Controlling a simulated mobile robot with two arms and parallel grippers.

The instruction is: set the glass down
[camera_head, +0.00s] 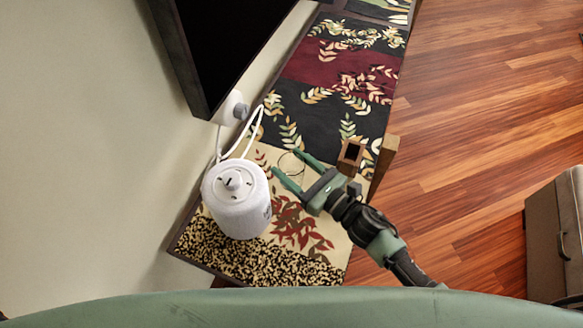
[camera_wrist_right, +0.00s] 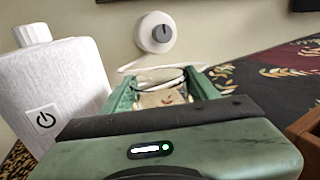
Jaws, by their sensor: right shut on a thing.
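A clear glass (camera_head: 291,163) is between the fingers of my right gripper (camera_head: 286,161), over the beige patterned part of the long low surface (camera_head: 303,211). The glass is see-through and mostly only its round rim shows. In the right wrist view the glass (camera_wrist_right: 160,88) sits between the two green fingers, and the patterned cloth shows through it. My right gripper is shut on it. I cannot tell whether its base touches the surface. My left gripper is not in view.
A white cylindrical device (camera_head: 238,205) stands just left of the fingers, its white cable running to a wall knob (camera_head: 238,108). A small brown open box (camera_head: 350,155) stands close on the right. A black screen (camera_head: 225,45) is on the wall. The farther dark and red cloth is clear.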

